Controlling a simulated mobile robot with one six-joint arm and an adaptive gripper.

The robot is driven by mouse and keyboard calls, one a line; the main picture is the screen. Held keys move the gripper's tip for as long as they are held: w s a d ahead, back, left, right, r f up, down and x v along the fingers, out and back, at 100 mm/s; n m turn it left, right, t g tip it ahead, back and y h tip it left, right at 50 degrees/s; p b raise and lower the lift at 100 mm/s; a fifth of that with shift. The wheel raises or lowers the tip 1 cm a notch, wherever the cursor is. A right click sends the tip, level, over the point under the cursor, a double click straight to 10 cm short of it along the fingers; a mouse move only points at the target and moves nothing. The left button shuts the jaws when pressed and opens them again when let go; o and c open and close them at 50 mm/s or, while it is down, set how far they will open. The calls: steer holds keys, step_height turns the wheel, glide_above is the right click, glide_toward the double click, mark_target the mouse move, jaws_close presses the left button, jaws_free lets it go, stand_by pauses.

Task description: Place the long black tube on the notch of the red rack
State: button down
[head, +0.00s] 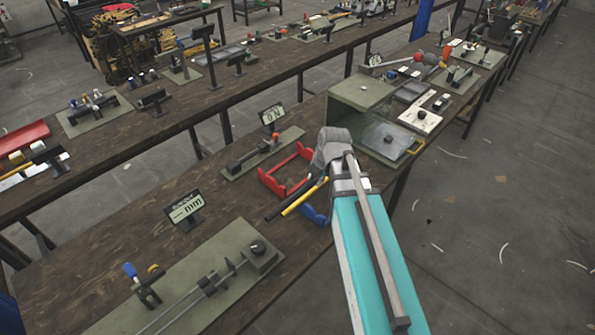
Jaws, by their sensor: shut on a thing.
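The red rack (284,187) stands on the brown workbench, left of my arm's end. I cannot tell how high the tube is above the bench.
A yellow tube (301,199) lies close beside the black one, near a blue piece (315,215) partly hidden by my arm. Bare bench lies left of the tubes.

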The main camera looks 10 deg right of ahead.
steer(key=w+a+t+y+b, duration=0.2)
steer(key=w+a+t, duration=0.1)
steer(key=w+a, duration=0.3)
stand_by(0.3)
steer(key=w+d+f+b, duration=0.4)
steer(key=w+f+b, duration=0.5)
steer(key=w, duration=0.3)
steer(key=shift+d, duration=0.4)
steer(key=shift+w, duration=0.1)
